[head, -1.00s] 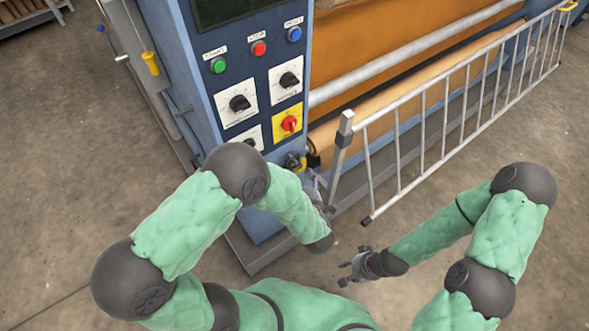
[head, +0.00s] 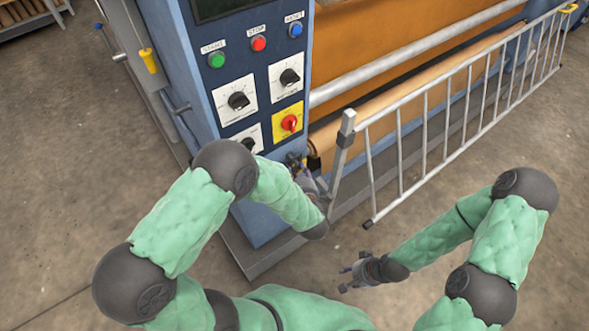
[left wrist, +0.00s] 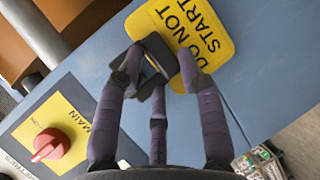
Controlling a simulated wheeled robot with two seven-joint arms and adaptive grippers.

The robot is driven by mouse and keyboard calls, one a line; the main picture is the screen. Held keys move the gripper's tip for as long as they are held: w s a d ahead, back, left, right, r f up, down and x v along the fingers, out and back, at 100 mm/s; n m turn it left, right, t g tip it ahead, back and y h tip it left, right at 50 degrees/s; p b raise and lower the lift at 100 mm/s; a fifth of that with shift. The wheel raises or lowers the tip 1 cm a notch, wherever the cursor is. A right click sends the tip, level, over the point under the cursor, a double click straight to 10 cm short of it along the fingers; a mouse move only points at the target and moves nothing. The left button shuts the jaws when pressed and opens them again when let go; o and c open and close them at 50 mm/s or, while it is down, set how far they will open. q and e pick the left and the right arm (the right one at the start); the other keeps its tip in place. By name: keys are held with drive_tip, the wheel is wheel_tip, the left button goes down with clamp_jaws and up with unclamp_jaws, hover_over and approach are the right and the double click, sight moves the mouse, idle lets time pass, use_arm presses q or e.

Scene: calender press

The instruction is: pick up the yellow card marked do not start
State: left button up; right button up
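The yellow card marked DO NOT START (left wrist: 191,38) lies against the blue panel face in the left wrist view. My left gripper (left wrist: 157,72) reaches over its near edge, with its fingers apart. One fingertip overlaps the card's edge. A black piece (left wrist: 153,53) sits between the fingertips beside the card; I cannot tell whether it is part of the card's holder. In the head view my left gripper (head: 309,183) is low at the panel's right corner and hides the card. My right gripper (head: 350,272) is open and empty over the floor.
The blue control panel has a red main switch (head: 289,123), also in the left wrist view (left wrist: 50,145), plus knobs (head: 238,101) and push buttons (head: 258,44). A grey barrier (head: 400,165) stands just right of my left gripper. Rollers (head: 400,100) lie behind it. Floor in front is clear.

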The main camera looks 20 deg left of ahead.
use_arm(q)
drive_tip(key=shift+d, duration=0.1)
idle(0.3)
drive_tip(key=shift+w+r+p, duration=0.1)
drive_tip(key=shift+r+p, duration=0.25)
drive_tip(key=shift+r, duration=0.1)
drive_tip(key=s+d+p, duration=0.1)
drive_tip(key=s+d, duration=0.2)
drive_tip(key=d, duration=0.1)
drive_tip(key=s+d+p, duration=0.1)
drive_tip(key=s+d, duration=0.2)
drive_tip(key=d, duration=0.1)
drive_tip(key=s+d+p, duration=0.2)
drive_tip(key=s+d, duration=0.2)
drive_tip(key=d, duration=0.1)
drive_tip(key=shift+r, duration=0.3)
drive_tip(key=shift+c, duration=0.6)
drive_tip(key=shift+s+d, duration=0.6)
drive_tip(key=shift+s+f, duration=0.1)
